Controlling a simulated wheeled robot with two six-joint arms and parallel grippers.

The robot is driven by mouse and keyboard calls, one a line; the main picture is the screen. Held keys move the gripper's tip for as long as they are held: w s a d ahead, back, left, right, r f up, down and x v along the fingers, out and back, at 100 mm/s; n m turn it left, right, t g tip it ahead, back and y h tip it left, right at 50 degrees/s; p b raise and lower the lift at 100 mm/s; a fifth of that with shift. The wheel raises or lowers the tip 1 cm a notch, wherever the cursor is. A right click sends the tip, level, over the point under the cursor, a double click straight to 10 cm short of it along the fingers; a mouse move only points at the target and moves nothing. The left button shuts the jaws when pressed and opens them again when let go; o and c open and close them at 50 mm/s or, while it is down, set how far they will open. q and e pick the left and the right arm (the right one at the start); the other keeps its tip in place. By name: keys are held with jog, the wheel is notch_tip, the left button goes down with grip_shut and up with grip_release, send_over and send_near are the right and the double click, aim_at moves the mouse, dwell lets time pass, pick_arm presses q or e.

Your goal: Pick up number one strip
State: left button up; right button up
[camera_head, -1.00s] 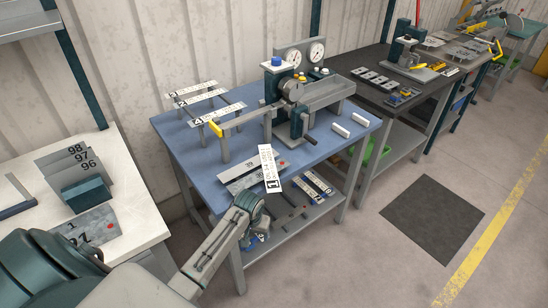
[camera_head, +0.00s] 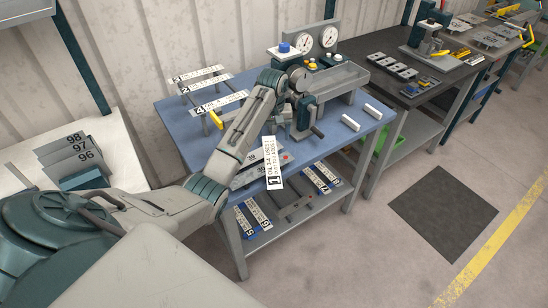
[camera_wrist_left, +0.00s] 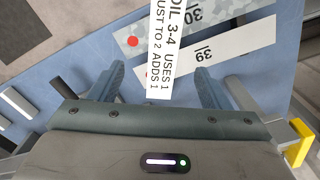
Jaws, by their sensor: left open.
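The number one strip (camera_head: 273,164) is a white printed strip with a black "1" at its near end. In the head view it lies across grey plates and sticks out past the blue table's front edge. In the left wrist view the strip (camera_wrist_left: 163,45) runs up from between the finger lines, its text readable. My left gripper (camera_wrist_left: 160,70) is open and empty, with the strip's far end between its fingers in the picture; I cannot tell the height gap. In the head view my left arm reaches over the table and its fingers are hard to make out.
Plates marked 39 (camera_wrist_left: 235,50) and 30 (camera_wrist_left: 200,15) lie under the strip. A bending machine with gauges (camera_head: 318,40) stands behind, close to my arm. Strips 2 and 4 (camera_head: 220,103) rest on a rack at left. More strips (camera_head: 258,212) lie on the lower shelf.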

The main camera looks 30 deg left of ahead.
aim_at(272, 160)
pick_arm(q)
jog(key=f, duration=0.3)
jog(key=shift+s+p, duration=0.35)
jog(key=shift+s, duration=0.05)
jog(key=f+p, duration=0.2)
jog(key=f, duration=0.1)
jog(key=f+p, duration=0.1)
jog(key=shift+s+d+f, duration=0.1)
jog(key=shift+s+f, duration=0.2)
jog(key=shift+f, duration=0.5)
pick_arm(e)
jog(key=r, duration=0.4)
jog(key=shift+s, duration=0.25)
pick_arm(q)
jog(key=shift+c, duration=0.4)
jog(key=c, duration=1.1)
jog(key=shift+w+r, duration=0.1)
pick_arm(e)
jog(key=shift+f, duration=0.1)
